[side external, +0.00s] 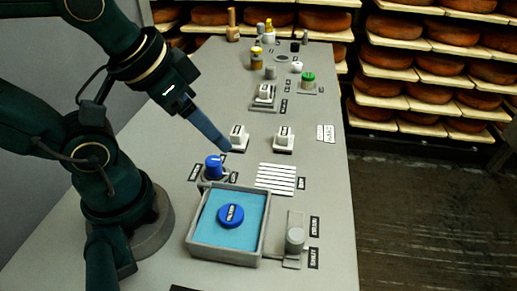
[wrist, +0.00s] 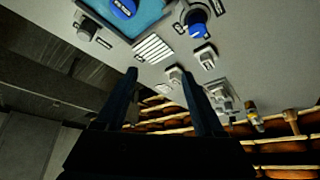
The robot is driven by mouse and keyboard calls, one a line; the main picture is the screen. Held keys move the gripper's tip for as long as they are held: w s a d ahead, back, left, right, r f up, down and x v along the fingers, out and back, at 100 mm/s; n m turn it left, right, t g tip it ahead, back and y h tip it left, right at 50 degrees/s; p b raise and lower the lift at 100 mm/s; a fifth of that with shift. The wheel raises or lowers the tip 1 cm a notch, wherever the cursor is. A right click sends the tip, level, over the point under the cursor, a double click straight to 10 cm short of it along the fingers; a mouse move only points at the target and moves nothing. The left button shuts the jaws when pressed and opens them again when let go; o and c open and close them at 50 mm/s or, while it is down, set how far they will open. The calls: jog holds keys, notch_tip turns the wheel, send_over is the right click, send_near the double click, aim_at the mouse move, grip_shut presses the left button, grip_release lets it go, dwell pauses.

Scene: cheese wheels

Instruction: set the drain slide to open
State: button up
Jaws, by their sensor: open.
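In the wrist view the slide (wrist: 86,30) is at the upper left. My gripper (side external: 229,150) is above the panel, left of and farther back than the slide, near the white switches and apart from the slide. In the wrist view its fingers (wrist: 159,73) are spread with nothing between them.
A grey-walled basin (side external: 195,244) with a blue disc (side external: 231,215) lies left of the slide. A blue knob (side external: 213,167) stands behind the basin. White slats (side external: 276,179) and white switches (side external: 284,139) lie behind the slide. Cheese shelves (side external: 430,65) stand beyond the panel.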

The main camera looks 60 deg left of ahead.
jog(key=w+r+m, duration=0.1)
jog(key=w+r, duration=0.1)
jog(key=m+g, duration=0.4)
jog(key=m, duration=0.5)
send_over(297, 233)
jog(key=w+a, duration=0.2)
jog(key=a, duration=0.1)
notch_tip(297, 233, down, 6)
jog(key=shift+m+g, duration=0.5)
jog(key=shift+g, duration=0.3)
jog(key=d+f, duration=0.1)
jog(key=s+d+f, duration=0.1)
jog(key=f, duration=0.1)
jog(key=s+d+f, duration=0.1)
jog(key=f, duration=0.1)
jog(key=shift+s+f, duration=0.1)
jog(key=shift+f, duration=2.35)
grip_shut()
